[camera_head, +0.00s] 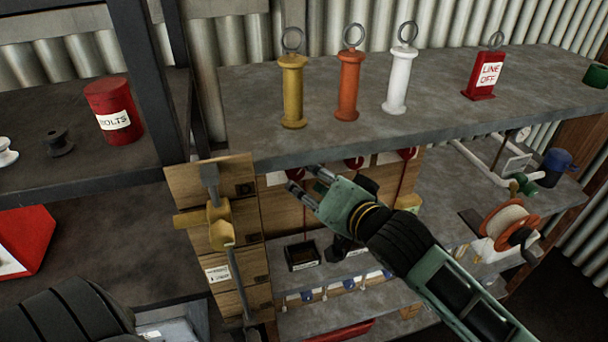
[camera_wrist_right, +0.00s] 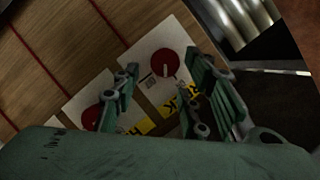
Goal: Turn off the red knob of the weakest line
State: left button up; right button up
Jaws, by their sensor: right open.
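Red round knobs sit on white plates on a wooden panel under the shelf. In the head view one knob (camera_head: 354,162) shows at the middle and another (camera_head: 407,153) to its right; a third (camera_head: 296,174) is partly behind my gripper. My right gripper (camera_head: 303,180) is open, in front of the panel at the left knob. In the right wrist view, one red knob (camera_wrist_right: 165,62) appears between the open fingers (camera_wrist_right: 163,78), with no visible contact. A second knob (camera_wrist_right: 91,118) is partly hidden behind the left finger. Thin red lines run along the panel. Readings are not legible.
Yellow (camera_head: 292,90), orange (camera_head: 348,85) and white (camera_head: 398,80) ringed weights and a red "LINE OFF" weight (camera_head: 485,75) stand on the shelf above. A cable reel (camera_head: 508,226) is right.

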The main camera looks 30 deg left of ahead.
aim_at(300, 175)
jog(key=shift+p+x, duration=0.3)
jog(key=shift+x, duration=2.1)
jog(key=shift+c, duration=0.4)
jog(key=shift+d+f, duration=0.1)
jog(key=shift+f, duration=0.05)
jog(key=c, duration=0.9)
